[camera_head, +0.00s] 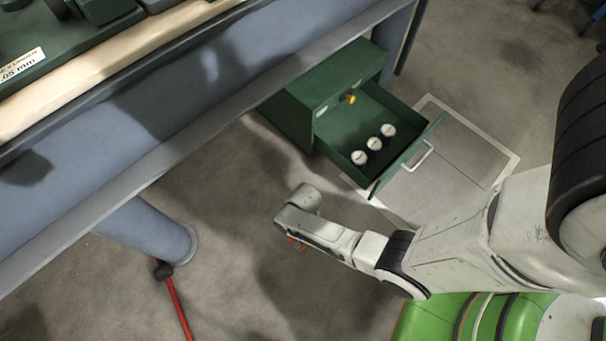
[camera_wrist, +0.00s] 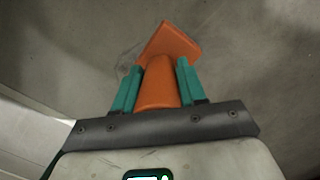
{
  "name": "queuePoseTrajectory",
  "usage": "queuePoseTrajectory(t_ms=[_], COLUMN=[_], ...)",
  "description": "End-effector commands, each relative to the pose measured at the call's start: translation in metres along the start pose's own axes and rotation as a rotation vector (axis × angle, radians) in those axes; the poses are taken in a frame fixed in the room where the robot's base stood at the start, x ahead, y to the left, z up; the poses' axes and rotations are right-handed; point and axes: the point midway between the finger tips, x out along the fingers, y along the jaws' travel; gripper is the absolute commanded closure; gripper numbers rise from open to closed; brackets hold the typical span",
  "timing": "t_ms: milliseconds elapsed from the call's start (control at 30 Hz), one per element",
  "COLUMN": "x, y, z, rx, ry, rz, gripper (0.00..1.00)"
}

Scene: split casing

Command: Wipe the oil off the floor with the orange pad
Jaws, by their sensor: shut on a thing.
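My gripper (camera_wrist: 158,88) is shut on the orange pad (camera_wrist: 170,42), with a teal finger on each side of the pad's narrow part. The pad's wider end points away from the fingers over the grey floor. I cannot tell whether it touches the floor. In the head view a small bit of orange pad (camera_head: 297,243) shows under my wrist, and the fingers are hidden. A faint dark curved mark (camera_wrist: 125,50) lies on the floor left of the pad in the wrist view. I cannot tell whether it is oil.
A green cabinet (camera_head: 305,115) has its drawer (camera_head: 400,172) pulled out, with three round white-topped items inside. A blue bench (camera_head: 190,110) with a round leg (camera_head: 155,237) stands at the left. A red hose (camera_head: 178,305) lies near the leg. Bare floor (camera_head: 230,290) lies left of my wrist.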

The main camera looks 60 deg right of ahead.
Motion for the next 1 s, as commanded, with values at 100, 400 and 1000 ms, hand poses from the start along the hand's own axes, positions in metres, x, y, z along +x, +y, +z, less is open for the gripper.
queuePoseTrajectory(t_ms=[100,400,1000], x=[-0.016,-0.041,-0.044], y=[0.001,0.004,0.005], z=[0.000,-0.001,-0.001], rx=[0.001,-0.001,-0.003], ry=[0.000,0.001,0.001], rz=[0.000,0.000,0.000], gripper=[1.00,1.00,1.00])
